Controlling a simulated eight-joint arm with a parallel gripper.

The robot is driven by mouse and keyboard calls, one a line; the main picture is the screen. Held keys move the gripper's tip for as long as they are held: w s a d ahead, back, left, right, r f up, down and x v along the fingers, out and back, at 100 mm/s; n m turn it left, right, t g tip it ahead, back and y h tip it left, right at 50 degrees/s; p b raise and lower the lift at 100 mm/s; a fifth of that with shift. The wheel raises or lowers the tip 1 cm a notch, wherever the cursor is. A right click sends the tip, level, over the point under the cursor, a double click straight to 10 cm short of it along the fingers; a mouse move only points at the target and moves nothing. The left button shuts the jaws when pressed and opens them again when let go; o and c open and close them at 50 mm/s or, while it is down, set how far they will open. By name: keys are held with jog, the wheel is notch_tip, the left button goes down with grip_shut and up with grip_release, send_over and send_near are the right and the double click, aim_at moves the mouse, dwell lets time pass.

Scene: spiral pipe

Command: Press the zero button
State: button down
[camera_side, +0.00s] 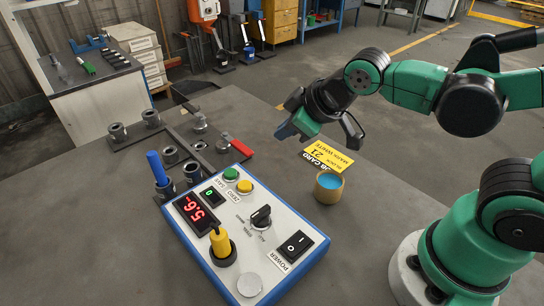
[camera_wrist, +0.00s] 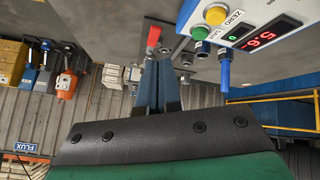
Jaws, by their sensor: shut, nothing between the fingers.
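The zero button is the yellow round button (camera_side: 244,186) on the white and blue control box (camera_side: 290,222). In the wrist view the yellow button (camera_wrist: 215,16) sits at the upper right beside the label "ZERO". A green button (camera_side: 231,174) is next to it, by the label "SAVE". My gripper (camera_side: 284,131) is above the table, beyond and to the right of the buttons, apart from the box. In the wrist view its blue-grey fingers (camera_wrist: 158,68) are together and empty.
A metal fixture with a red handle (camera_side: 241,148) lies behind. A small cup (camera_side: 328,186) and a yellow card (camera_side: 328,158) are to the right.

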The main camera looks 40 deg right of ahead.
jog(key=s+d+m, duration=0.2)
jog(key=m, duration=0.1)
jog(key=s+d+m+g, duration=0.1)
jog(key=d+m, duration=0.1)
jog(key=shift+s+r+h, duration=0.1)
jog(key=shift+r+h, duration=0.15)
jog(key=shift+h, duration=0.05)
notch_tip(320, 180, up, 6)
jog(key=g, duration=0.4)
send_over(243, 183)
jog(key=s, duration=0.4)
jog(key=shift+w+f, duration=0.15)
jog(key=x, duration=1.2)
jog(key=shift+f, duration=1)
jog(key=shift+f, duration=0.1)
